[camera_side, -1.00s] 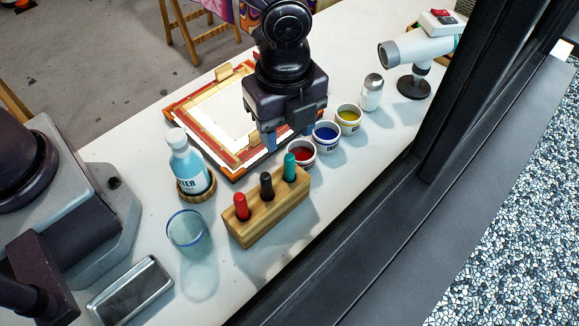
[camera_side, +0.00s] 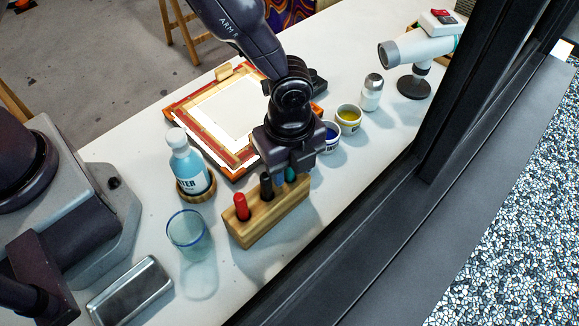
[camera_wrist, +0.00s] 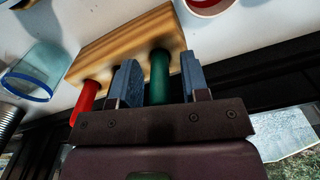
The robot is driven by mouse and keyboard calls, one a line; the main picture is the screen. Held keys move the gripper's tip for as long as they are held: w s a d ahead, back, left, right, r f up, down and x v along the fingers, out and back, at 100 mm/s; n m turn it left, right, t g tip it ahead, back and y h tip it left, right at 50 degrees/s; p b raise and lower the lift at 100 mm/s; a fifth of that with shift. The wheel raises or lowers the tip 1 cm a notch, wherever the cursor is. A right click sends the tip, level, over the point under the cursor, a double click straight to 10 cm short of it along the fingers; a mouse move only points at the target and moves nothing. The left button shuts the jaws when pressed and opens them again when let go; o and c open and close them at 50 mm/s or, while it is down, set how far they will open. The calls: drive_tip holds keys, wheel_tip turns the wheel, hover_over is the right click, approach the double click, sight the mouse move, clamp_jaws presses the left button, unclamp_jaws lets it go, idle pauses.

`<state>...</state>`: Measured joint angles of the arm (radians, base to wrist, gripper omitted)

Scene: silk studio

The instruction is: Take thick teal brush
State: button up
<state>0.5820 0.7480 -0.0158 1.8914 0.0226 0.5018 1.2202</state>
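The thick teal brush (camera_wrist: 159,80) stands upright in the wooden block holder (camera_side: 262,222), in the hole at the right end; in the side view only a bit of its teal handle (camera_side: 290,175) shows under my gripper. My gripper (camera_wrist: 162,85) is open over it, with one blue-grey finger on each side of the teal handle. Gaps show between handle and fingers. The black brush (camera_side: 266,184) stands in the middle hole, close beside my gripper. The red brush (camera_side: 241,206) is in the left hole and also shows in the wrist view (camera_wrist: 86,98).
A glass (camera_side: 187,232) and a water bottle (camera_side: 188,165) stand left of the holder. A metal tin (camera_side: 131,291) lies in front. Blue (camera_side: 328,135) and yellow (camera_side: 348,119) paint pots and a framed screen (camera_side: 185,103) are behind. A dark window frame borders the right.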

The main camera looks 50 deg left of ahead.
drive_tip(key=c, duration=0.6)
drive_tip(key=shift+c, duration=0.2)
drive_tip(key=shift+r, duration=0.55)
wheel_tip(320, 180, up, 2)
drive_tip(key=shift+r, duration=0.2)
drive_tip(key=s+a+r, duration=0.8)
drive_tip(key=s+r, duration=0.1)
drive_tip(key=s, duration=0.2)
drive_tip(key=shift+s+r, duration=0.25)
drive_tip(key=shift+s, duration=0.05)
